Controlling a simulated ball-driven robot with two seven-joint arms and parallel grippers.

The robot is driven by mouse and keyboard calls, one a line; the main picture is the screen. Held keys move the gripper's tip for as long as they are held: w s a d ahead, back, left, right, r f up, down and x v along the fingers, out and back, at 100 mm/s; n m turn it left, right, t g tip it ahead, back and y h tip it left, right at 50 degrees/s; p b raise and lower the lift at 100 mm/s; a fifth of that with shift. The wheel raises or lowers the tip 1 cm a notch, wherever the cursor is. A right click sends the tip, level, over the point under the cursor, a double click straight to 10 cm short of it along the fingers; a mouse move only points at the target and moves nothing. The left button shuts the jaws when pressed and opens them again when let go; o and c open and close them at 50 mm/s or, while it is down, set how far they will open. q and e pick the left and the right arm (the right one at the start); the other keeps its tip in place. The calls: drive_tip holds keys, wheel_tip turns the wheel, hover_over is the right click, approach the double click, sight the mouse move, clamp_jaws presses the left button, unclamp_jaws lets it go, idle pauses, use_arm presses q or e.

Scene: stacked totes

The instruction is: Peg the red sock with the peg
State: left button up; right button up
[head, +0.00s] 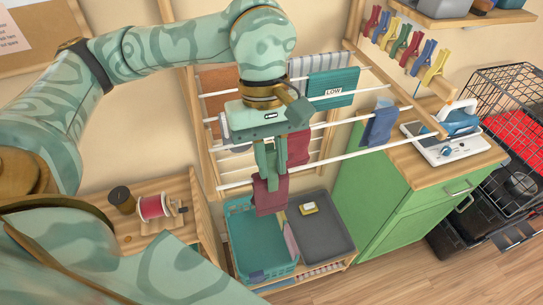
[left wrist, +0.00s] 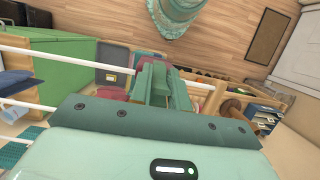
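A dark red sock (head: 270,196) hangs over the front white rod of the drying rack, above the teal tote. My left gripper (head: 270,176) points down at the top of this sock, right at the rod. Its green fingers are close together and show in the left wrist view (left wrist: 164,80), with dark red cloth just beyond them. I cannot tell whether a peg or cloth is between them. Several pegs in red, blue, green and yellow (head: 435,67) hang on a rail at the upper right. My right gripper is not in view.
Another dark red cloth (head: 298,147) and a blue cloth (head: 380,127) hang on the rack. A teal tote (head: 240,225) and a grey tray (head: 338,248) holding a small yellow and white item stand below. A green cabinet (head: 370,205) is right; a red spool (head: 152,206) is left.

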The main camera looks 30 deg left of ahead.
use_arm(q)
drive_tip(key=o, duration=0.4)
drive_tip(key=shift+r, duration=0.1)
drive_tip(key=v, duration=1.6)
drive_tip(key=shift+r, duration=0.1)
